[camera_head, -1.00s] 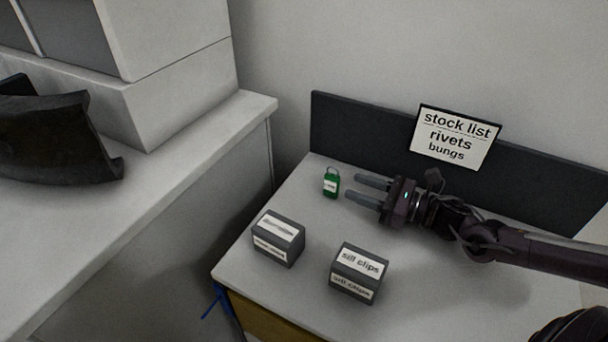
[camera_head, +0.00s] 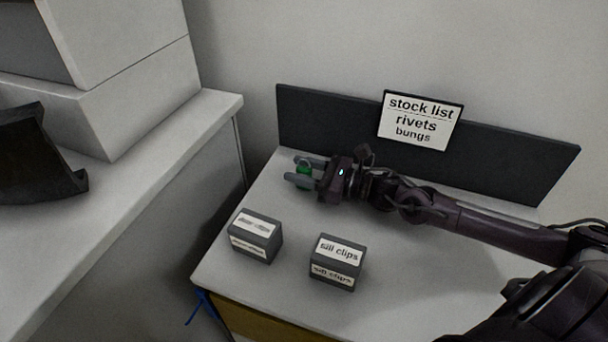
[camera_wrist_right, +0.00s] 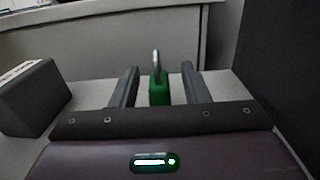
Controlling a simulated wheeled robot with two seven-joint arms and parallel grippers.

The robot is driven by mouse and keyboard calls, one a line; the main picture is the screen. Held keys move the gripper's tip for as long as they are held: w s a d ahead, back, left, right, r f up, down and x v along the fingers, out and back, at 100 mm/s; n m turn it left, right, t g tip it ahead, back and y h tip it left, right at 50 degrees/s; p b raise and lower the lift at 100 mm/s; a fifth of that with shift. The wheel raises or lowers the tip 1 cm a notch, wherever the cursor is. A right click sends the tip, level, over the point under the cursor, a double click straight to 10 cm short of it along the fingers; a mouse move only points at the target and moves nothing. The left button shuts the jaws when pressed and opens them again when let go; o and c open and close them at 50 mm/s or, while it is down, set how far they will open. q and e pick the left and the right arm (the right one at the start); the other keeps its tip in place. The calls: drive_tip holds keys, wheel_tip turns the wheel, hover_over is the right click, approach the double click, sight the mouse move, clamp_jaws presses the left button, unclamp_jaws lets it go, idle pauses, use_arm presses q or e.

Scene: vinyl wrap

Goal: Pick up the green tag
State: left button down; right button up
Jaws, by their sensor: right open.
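The green tag (camera_head: 304,171) is a small green padlock-shaped piece with a grey loop, near the back left of the grey table. My right gripper (camera_head: 296,171) is open around it, one finger on each side, and partly hides it in the head view. In the right wrist view the tag (camera_wrist_right: 158,90) stands upright between the two open fingers (camera_wrist_right: 159,82), with a visible gap on each side. My left gripper is not in view.
Two grey labelled boxes stand at the table's front: one at the left (camera_head: 255,236) and one reading "sill clips" (camera_head: 337,262). A dark back panel (camera_head: 325,125) carries a stock list sign (camera_head: 420,121). A light counter (camera_head: 120,190) stands at the left.

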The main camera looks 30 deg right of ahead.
drive_tip(key=shift+w+a, duration=0.4)
drive_tip(key=shift+w, duration=0.05)
drive_tip(key=shift+c, duration=0.3)
clamp_jaws()
drive_tip(key=shift+r, duration=0.15)
